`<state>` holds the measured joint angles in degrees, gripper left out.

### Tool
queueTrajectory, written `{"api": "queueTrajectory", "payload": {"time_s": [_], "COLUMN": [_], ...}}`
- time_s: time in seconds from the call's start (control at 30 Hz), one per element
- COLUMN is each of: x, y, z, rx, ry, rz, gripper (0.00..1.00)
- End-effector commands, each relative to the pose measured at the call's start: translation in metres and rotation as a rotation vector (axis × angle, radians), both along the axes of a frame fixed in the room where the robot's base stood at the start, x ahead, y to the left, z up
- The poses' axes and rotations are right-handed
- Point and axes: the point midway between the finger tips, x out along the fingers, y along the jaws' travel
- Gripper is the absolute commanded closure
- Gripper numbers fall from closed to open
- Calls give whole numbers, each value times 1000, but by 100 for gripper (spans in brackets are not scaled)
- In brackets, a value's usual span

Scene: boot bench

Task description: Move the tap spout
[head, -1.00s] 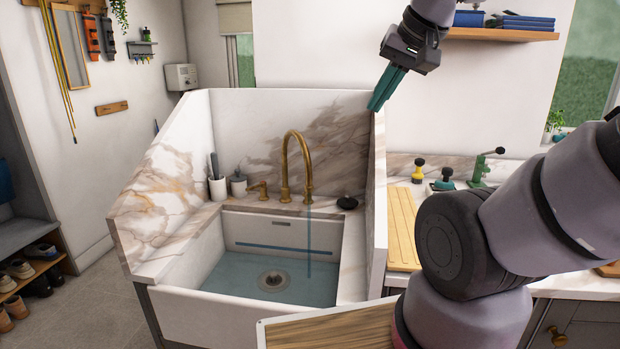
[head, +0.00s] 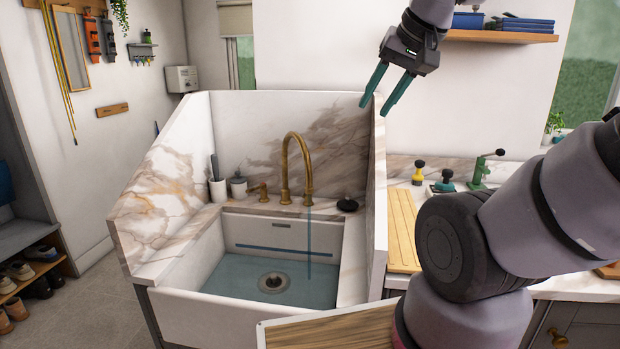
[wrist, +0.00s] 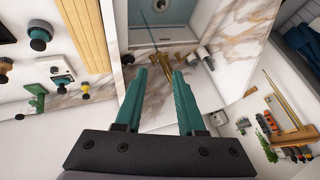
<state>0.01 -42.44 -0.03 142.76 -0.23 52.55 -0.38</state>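The brass tap spout (head: 283,163) rises in a tall arch at the back of the sink (head: 215,302), its outlet toward the right. A thin blue stream of water falls from it into the basin. A brass lever handle (head: 259,190) stands just left of it. My gripper (head: 376,107) is open and empty, high above the marble side panel, right of and above the spout. In the wrist view my gripper (wrist: 165,75) has its teal fingers apart with nothing between them. The brass spout (wrist: 180,92) shows there just beyond the right finger.
Marble side panels (head: 381,190) wall the sink at right and left. Pale water lies in the basin around a drain (head: 274,283). A wooden board (head: 402,228) lies right.

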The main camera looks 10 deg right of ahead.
Motion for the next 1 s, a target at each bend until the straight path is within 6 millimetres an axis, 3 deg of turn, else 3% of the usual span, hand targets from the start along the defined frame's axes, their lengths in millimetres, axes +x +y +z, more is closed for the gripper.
{"api": "queueTrajectory", "payload": {"time_s": [0.17, 0.33, 0.47, 0.67, 0.8, 1.0], "x": [39, 110, 166, 249, 301, 349], "y": [1, 4, 7, 13, 19, 24], "z": [1, -8, -27, -78, -127, -190], "rx": [-54, -143, -205, -284, -327, -365], "ry": [22, 48, 67, 91, 105, 113], "rz": [61, 180, 278, 433, 541, 654], "gripper": [39, 39, 39, 39, 39, 39]}}
